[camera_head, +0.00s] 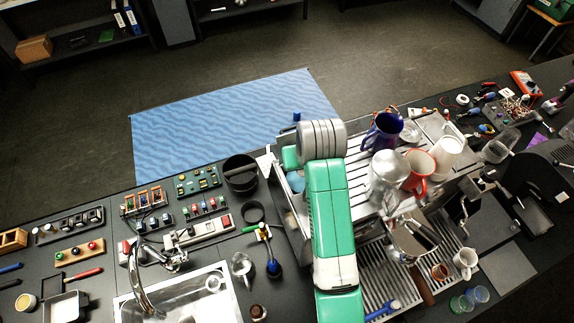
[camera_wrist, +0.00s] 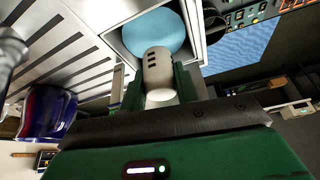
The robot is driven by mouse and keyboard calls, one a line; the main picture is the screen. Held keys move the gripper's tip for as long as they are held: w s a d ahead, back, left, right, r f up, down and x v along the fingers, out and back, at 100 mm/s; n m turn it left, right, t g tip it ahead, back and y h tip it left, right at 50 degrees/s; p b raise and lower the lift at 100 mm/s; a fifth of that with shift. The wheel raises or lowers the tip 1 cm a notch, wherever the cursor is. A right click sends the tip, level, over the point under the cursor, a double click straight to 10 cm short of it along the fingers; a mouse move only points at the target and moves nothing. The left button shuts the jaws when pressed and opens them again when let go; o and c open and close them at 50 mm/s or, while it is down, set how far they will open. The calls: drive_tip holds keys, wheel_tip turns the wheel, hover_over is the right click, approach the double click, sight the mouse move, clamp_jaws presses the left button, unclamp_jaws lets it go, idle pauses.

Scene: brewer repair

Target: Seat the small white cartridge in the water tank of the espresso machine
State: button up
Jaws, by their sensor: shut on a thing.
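The espresso machine (camera_head: 364,206) stands on the bench, partly covered by my green arm in the head view. Its water tank shows as a blue patch (camera_head: 296,182) at the machine's left back corner. In the wrist view the tank (camera_wrist: 120,42) is an open, pale-walled box with round blue water inside. The small white cartridge (camera_wrist: 157,68), with dark slots on its side, is between the green fingers of my gripper (camera_wrist: 158,88). My gripper is shut on it. The cartridge's far end overlaps the water in view; its depth in the tank cannot be told. The head view hides the cartridge.
A blue mug (camera_head: 383,132), a steel pitcher (camera_head: 388,172), a red mug (camera_head: 420,166) and a white cup (camera_head: 447,150) stand on the machine's top. A dark canister (camera_head: 240,174) stands left of the tank. A blue mat (camera_head: 235,120) lies on the floor beyond.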

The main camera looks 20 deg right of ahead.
drive_tip(key=shift+d+f, duration=0.1)
drive_tip(key=shift+f, duration=0.05)
wheel_tip(320, 180, down, 5)
drive_tip(key=b, duration=0.4)
drive_tip(key=shift+f, duration=0.95)
drive_tip(key=o, duration=1.1)
drive_tip(key=shift+c, duration=0.2)
drive_tip(key=b+v, duration=0.1)
drive_tip(key=v, duration=0.7)
